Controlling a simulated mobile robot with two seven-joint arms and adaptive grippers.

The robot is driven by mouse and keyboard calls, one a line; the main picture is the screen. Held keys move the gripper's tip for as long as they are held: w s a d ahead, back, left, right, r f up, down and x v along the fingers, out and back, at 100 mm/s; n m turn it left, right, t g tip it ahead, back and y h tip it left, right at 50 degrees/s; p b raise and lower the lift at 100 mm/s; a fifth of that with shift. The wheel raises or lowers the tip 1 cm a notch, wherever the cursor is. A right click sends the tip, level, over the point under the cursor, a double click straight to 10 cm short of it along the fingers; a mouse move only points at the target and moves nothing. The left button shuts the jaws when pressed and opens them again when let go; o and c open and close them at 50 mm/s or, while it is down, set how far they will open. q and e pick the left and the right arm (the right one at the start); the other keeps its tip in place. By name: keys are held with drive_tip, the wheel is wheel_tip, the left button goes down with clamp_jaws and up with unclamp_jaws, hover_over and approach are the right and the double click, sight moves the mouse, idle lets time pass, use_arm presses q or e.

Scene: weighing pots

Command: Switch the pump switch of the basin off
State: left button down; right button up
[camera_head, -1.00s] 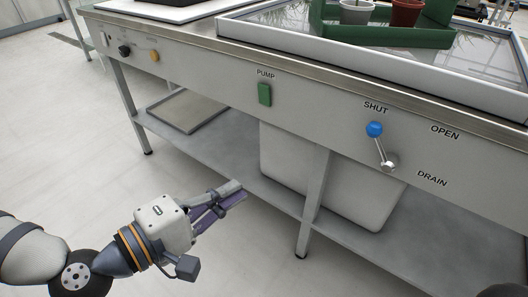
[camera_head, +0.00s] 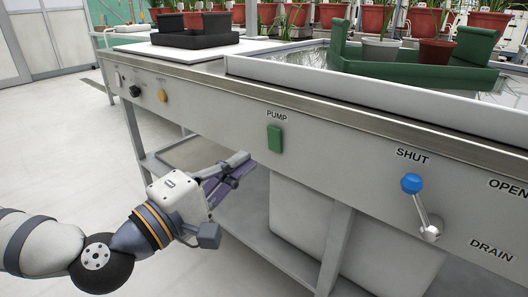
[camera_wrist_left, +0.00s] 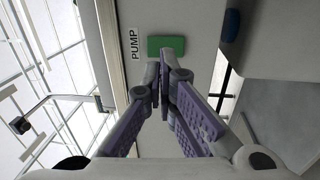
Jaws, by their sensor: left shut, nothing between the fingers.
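The pump switch (camera_head: 275,139) is a green upright rocker on the grey front panel of the basin bench, under the label PUMP. It also shows in the left wrist view as a green rectangle (camera_wrist_left: 167,45), just beyond the fingertips. My left gripper (camera_head: 246,160) is shut and empty. In the head view its fingertips are to the left of the switch and slightly below it. In the left wrist view the fingers (camera_wrist_left: 160,72) point at the switch. A small gap seems to remain, but contact is hard to judge. My right gripper is not in view.
The drain lever with a blue knob (camera_head: 411,183) sticks out on the panel at right, near SHUT. A black knob (camera_head: 134,91) and a yellow button (camera_head: 162,96) are at the panel's left. The basin (camera_head: 300,78) holds a green tray (camera_head: 400,60) with pots. A lower shelf (camera_head: 262,238) lies below.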

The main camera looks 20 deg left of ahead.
sight(273, 136)
use_arm(q)
drive_tip(key=b+x, duration=0.1)
drive_tip(key=x, duration=0.5)
drive_tip(key=shift+w+d+r, duration=0.1)
drive_tip(key=shift+w+d, duration=0.05)
drive_tip(key=shift+w, duration=0.05)
